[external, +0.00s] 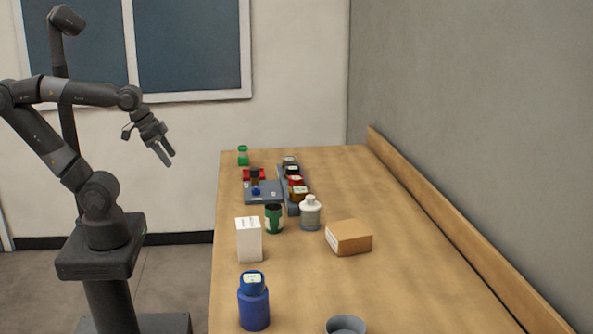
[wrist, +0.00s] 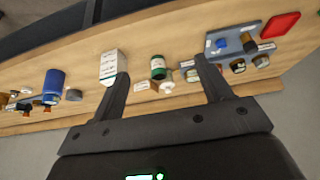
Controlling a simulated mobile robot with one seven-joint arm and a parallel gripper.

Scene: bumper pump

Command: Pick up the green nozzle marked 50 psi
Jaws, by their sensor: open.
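A small green piece (external: 243,155) stands alone at the far left corner of the table in the external view. It may be the green nozzle, but its marking is too small to read. A dark green jar (external: 273,218) with a pale label stands nearer; it also shows in the wrist view (wrist: 158,68). My gripper (external: 166,157) is open and empty, in the air left of the table's far end. In the wrist view its fingers (wrist: 161,70) are wide apart, with nothing between them.
A grey pump base (external: 262,197) with dark and blue parts sits before a red tray (external: 254,174). Several capped pieces stand in a row (external: 295,185) beside it. A white box (external: 249,240), grey-white bottle (external: 310,214), cardboard box (external: 348,238) and blue bottle (external: 254,306) stand nearer.

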